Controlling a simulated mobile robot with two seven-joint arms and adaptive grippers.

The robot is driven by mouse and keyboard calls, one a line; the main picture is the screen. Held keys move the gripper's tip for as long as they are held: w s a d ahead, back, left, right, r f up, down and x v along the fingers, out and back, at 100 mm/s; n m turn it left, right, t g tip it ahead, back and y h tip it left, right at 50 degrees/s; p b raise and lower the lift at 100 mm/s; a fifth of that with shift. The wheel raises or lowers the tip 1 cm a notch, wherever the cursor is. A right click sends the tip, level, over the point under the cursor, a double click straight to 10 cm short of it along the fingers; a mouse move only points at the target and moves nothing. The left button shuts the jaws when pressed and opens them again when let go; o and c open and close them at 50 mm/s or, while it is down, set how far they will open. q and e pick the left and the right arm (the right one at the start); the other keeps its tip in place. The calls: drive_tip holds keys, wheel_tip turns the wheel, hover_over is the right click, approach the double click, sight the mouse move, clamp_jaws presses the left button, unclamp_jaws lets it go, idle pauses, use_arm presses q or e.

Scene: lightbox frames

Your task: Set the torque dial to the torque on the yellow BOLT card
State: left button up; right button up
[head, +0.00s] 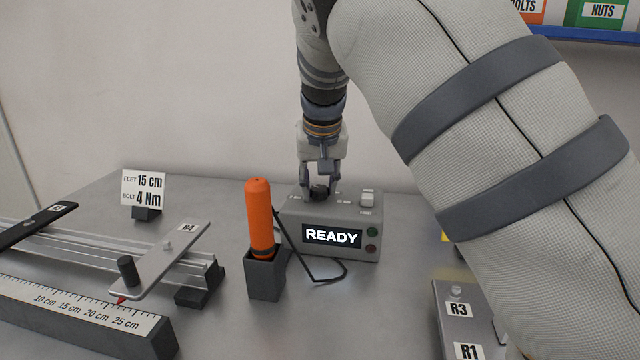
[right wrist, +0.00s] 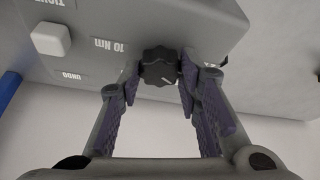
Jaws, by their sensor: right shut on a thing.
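The torque dial (right wrist: 158,66) is a black fluted knob on the grey control box (head: 350,212), whose screen reads READY. My right gripper (head: 320,186) points down over the box and is shut on the dial, one finger on each side in the right wrist view (right wrist: 160,84). A short white mark shows on the dial. A 10 Nm label shows upside down beside it in that view. A white card (head: 144,187) at the back left reads FEET 15 cm and BOLT 4 Nm; I see no yellow BOLT card. My left gripper is out of view.
A white switch (head: 367,199) sits on the box right of the dial. An orange-handled driver (head: 259,215) stands in a grey holder in front, with a dark cable nearby. A rail and ruler (head: 85,310) lie left. Grey plates R3 and R1 (head: 446,318) lie right, partly behind my arm.

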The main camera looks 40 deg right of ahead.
drive_tip(key=m+g+h, duration=0.1)
drive_tip(key=m, duration=0.2)
drive_tip(key=shift+w+f+m, duration=0.1)
drive_tip(key=shift+w+m, duration=0.05)
drive_tip(key=shift+m, duration=0.15)
drive_tip(key=m+g+b, duration=0.1)
drive_tip(key=m, duration=0.3)
drive_tip(key=shift+w+a+f+m+g+h+b, duration=0.1)
drive_tip(key=shift+m+g+h+b, duration=0.2)
drive_tip(key=shift+g+b, duration=0.1)
drive_tip(key=m+g+b, duration=0.1)
drive_tip(key=m+g, duration=0.1)
drive_tip(key=m, duration=0.3)
drive_tip(key=shift+w+b, duration=0.1)
drive_tip(key=shift+b, duration=0.25)
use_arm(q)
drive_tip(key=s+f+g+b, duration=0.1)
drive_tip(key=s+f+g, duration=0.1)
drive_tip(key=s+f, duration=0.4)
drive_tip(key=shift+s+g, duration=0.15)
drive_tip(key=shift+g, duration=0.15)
use_arm(e)
drive_tip(key=shift+m+g+y, duration=0.4)
drive_tip(key=shift+m+g, duration=0.4)
drive_tip(key=shift+m, duration=1.5)
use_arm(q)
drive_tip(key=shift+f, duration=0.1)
use_arm(e)
drive_tip(key=shift+r, duration=0.2)
